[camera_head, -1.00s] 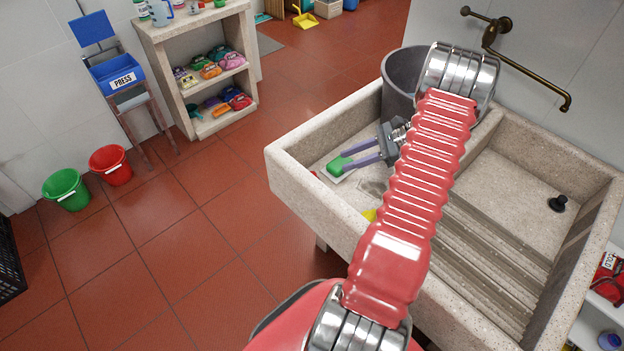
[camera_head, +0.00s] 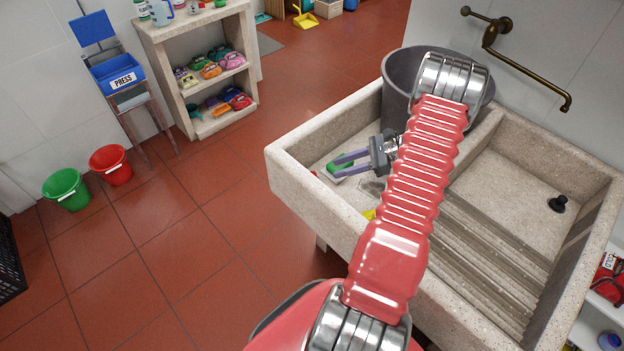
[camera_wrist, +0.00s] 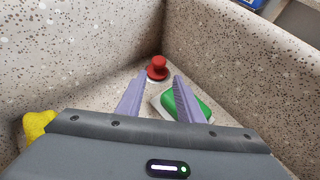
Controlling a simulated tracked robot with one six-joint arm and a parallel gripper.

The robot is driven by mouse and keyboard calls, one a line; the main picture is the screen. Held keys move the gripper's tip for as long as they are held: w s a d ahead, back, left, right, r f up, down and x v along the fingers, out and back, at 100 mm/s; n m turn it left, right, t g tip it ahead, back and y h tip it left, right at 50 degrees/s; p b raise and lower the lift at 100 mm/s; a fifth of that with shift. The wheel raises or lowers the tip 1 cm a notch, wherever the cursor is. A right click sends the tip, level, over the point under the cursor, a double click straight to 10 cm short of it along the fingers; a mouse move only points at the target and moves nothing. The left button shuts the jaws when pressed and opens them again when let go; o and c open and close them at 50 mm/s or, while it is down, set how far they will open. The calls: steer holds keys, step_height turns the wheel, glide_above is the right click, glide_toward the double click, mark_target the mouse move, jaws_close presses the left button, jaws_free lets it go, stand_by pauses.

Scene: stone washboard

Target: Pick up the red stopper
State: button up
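The red stopper (camera_wrist: 157,68) stands on the basin floor near the inner corner, ahead of my fingertips in the wrist view. In the head view only a small red bit (camera_head: 315,174) shows behind the basin's front rim. My gripper (camera_wrist: 154,82) is open and empty, its two purple fingers spread apart, with the stopper lying beyond the gap between their tips. In the head view my gripper (camera_head: 332,167) reaches low into the left basin. A green and white block, perhaps a sponge (camera_wrist: 187,104), lies beside and partly behind the right finger.
A yellow object (camera_wrist: 38,127) lies at the left in the wrist view. Speckled stone walls (camera_wrist: 75,60) close in around the corner. A grey bucket (camera_head: 398,85) stands at the basin's back.

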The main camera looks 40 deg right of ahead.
steer(key=shift+x, duration=1.9)
steer(key=shift+a, duration=0.1)
steer(key=shift+x, duration=2.6)
steer(key=shift+a+r, duration=0.1)
steer(key=shift+c, duration=0.4)
steer(key=c, duration=0.7)
